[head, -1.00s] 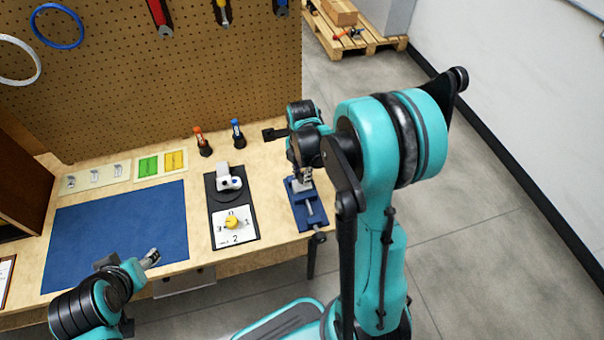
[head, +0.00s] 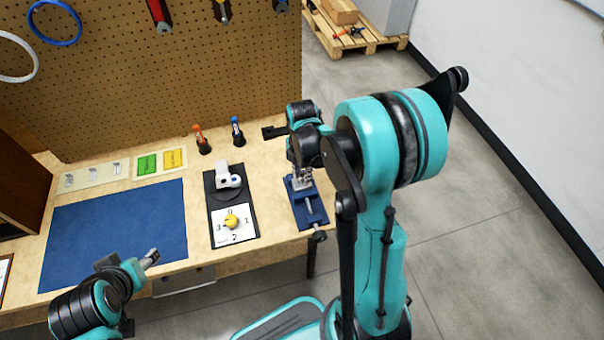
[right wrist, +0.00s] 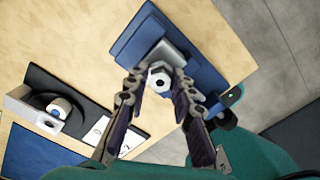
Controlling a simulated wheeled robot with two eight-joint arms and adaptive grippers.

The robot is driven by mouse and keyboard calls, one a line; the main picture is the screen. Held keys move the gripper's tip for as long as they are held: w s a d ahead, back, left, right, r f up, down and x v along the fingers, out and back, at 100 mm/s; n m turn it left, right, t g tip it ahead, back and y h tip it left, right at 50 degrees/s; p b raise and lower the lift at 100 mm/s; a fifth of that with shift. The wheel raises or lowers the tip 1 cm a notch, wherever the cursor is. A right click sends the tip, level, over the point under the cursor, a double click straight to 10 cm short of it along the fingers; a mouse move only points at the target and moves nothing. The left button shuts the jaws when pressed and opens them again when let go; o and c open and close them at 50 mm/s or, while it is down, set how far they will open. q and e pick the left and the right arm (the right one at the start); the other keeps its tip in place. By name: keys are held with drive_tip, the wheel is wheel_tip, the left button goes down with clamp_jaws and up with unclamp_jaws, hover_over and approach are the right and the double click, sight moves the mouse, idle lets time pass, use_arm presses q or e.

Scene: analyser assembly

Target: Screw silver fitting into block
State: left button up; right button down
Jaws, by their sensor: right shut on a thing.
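The blue vise (head: 315,212) stands near the right front edge of the bench. In the right wrist view the blue vise (right wrist: 133,40) bears a grey block (right wrist: 178,52). The silver fitting (right wrist: 158,83) shows there as a pale round end with a dark hole, at the block. My right gripper (head: 301,182) points down over the vise. In its wrist view the right gripper (right wrist: 158,88) has its fingertips shut around the fitting. How deep the fitting sits in the block is hidden. My left gripper (head: 150,258) is over the bench's front edge, away from the vise; its jaw opening is too small to judge.
Left of the vise is a black board with a white device (head: 228,177) and a numbered card with a yellow knob (head: 232,221). A blue mat (head: 115,235) lies clear at left. A pegboard (head: 180,85) closes the back.

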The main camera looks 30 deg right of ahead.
drive_tip(key=shift+f, duration=0.35)
idle(0.4)
drive_tip(key=m, duration=0.4)
drive_tip(key=shift+b, duration=0.4)
drive_tip(key=m, duration=0.2)
drive_tip(key=shift+m, duration=1)
